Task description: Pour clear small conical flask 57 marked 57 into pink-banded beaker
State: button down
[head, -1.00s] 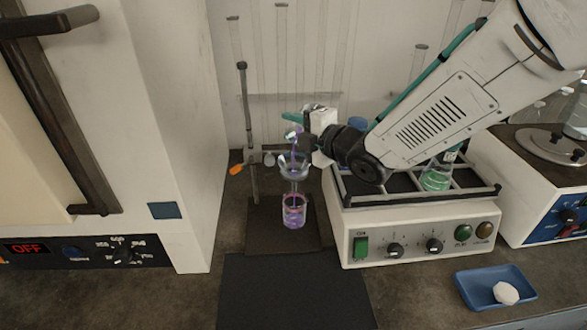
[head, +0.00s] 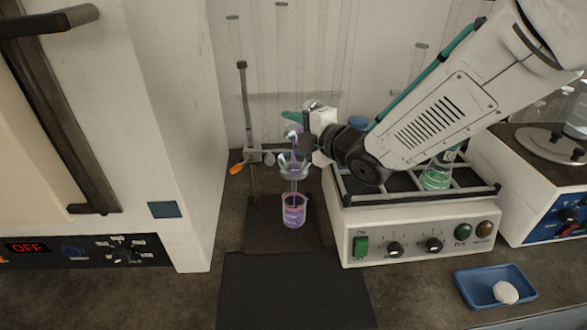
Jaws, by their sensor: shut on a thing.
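My gripper (head: 307,122) is shut on a small clear conical flask (head: 293,132), mostly hidden by the gripper, tipped above a glass funnel (head: 293,167). Purple liquid runs from the flask's mouth down into the funnel. The funnel hangs on a stand (head: 249,130). Its stem points into a beaker (head: 293,212) below, which holds purple-pink liquid and has a pink band. The beaker stands upright on the dark stand base. The number on the flask cannot be read.
A shaker (head: 390,239) stands to the right, with a flask of green liquid (head: 437,175) on its railed platform. A blue tray (head: 476,294) with a white piece lies at the front right. A large oven (head: 160,100) fills the left. A bare dark mat (head: 293,290) lies in front.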

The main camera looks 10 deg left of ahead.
jog(key=shift+s+r+n+t+y+p, duration=0.2)
jog(key=shift+r+n+t+y+p, duration=0.15)
jog(key=shift+n, duration=0.55)
dwell(2.9)
